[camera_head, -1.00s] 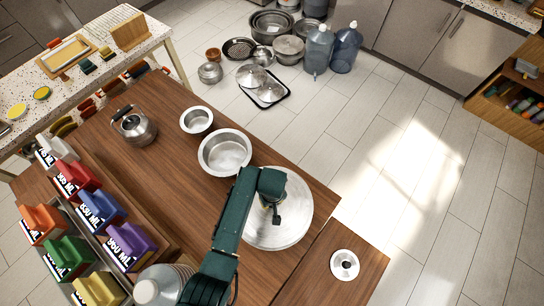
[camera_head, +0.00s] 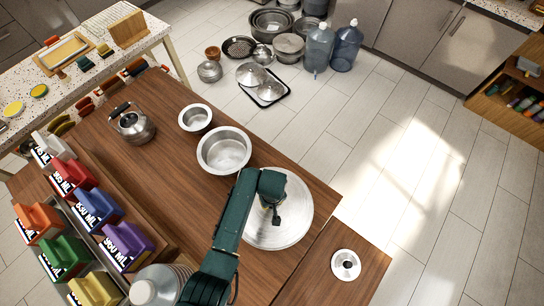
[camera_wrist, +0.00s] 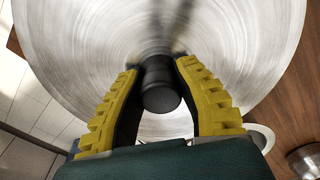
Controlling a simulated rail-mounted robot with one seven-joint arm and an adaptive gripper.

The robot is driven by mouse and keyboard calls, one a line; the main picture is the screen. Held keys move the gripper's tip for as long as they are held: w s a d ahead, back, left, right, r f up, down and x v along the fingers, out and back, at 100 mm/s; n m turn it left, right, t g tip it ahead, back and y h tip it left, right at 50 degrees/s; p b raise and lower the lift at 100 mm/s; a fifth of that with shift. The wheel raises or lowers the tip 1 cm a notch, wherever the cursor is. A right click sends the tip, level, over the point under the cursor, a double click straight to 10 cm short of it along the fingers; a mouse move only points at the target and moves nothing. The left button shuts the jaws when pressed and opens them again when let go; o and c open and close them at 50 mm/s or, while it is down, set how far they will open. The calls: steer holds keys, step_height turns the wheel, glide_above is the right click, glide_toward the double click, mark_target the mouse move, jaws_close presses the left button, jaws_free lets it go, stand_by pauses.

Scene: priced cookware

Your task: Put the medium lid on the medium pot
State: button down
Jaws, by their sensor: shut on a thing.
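My gripper (camera_wrist: 158,70) is shut on the black knob (camera_wrist: 161,86) of a wide round metal lid (camera_wrist: 75,45). In the head view my gripper (camera_head: 270,203) is over this lid (camera_head: 290,225), at the right side of the wooden table. I cannot tell how high the lid is or what is under it. An open metal pot (camera_head: 224,152), which looks like the medium one, stands up and left of the lid, apart from it in the picture. A smaller open pot (camera_head: 196,118) stands beyond it. A pot rim (camera_wrist: 262,137) shows at the lower right of the wrist view.
A small lid or dish with a dark knob (camera_head: 345,265) lies on the lower right wooden surface. A kettle (camera_head: 133,124) stands at the table's left. Bare wood (camera_head: 165,180) lies left of the pots.

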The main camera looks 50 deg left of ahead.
stand_by(0.3)
steer(key=shift+f+b, duration=0.55)
steer(key=shift+f, duration=0.25)
stand_by(1.1)
steer(key=shift+f, duration=0.25)
steer(key=shift+c, duration=0.6)
jaws_free()
steer(key=shift+r, duration=0.1)
